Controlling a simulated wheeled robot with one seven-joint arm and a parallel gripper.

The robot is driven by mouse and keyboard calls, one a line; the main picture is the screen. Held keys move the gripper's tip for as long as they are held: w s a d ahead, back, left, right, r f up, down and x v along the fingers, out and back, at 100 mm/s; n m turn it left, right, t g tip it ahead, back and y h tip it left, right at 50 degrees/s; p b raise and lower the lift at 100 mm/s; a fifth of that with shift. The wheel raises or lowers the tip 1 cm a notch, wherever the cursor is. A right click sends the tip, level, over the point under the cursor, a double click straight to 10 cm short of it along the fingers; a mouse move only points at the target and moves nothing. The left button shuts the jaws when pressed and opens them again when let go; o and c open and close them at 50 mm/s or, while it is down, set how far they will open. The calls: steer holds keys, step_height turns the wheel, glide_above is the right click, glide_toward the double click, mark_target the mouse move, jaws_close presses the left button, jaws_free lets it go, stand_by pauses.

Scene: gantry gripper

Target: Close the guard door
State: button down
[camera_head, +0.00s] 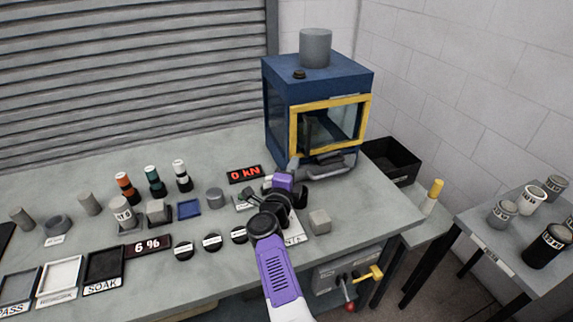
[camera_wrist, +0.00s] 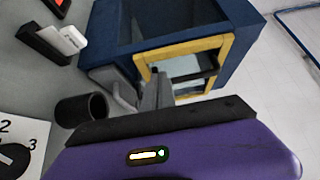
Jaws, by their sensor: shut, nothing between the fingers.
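The guard door (camera_head: 293,130) is a yellow-framed clear panel on the front of a blue machine (camera_head: 318,84). In the wrist view the door frame (camera_wrist: 185,47) stands just beyond my fingers, with a dark bar inside it. I cannot tell whether the door is fully against the machine. My gripper (camera_wrist: 158,90) is shut and empty, its fingers pointing at the lower left part of the frame. Whether they touch it is unclear. In the head view my purple wrist is low in front of the machine, and the fingertips are hard to make out.
A grey cylinder (camera_head: 316,48) stands on top of the machine. A black bin (camera_head: 392,160) is to its right. A red display (camera_head: 245,174), a grey block (camera_head: 320,221) and several bottles and cylinders crowd the bench left of and near my arm. A side table (camera_head: 520,250) stands at right.

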steer(key=shift+a+b, duration=2.5)
steer(key=shift+a, duration=2.75)
step_height(320, 180, up, 7)
steer(key=n+t+y, duration=0.1)
steer(key=n+t, duration=0.1)
steer(key=s+d+f+n+t+y, duration=0.1)
steer(key=s+d+f+n+y, duration=0.25)
steer(key=s+d+n, duration=0.5)
steer(key=s+d+f+n+t+y, duration=0.25)
steer(key=s+d+f+n, duration=0.3)
steer(key=s+d, duration=0.5)
steer(key=s+d+f+n+g+h, duration=0.1)
steer(key=s+d+g, duration=0.3)
steer(key=s, duration=1.7)
steer(key=s+d+f+n+g+h, duration=0.1)
steer(key=s+d+n+g, duration=0.3)
steer(key=s, duration=1.8)
steer(key=shift+s+d, duration=0.15)
steer(key=shift+d, duration=1)
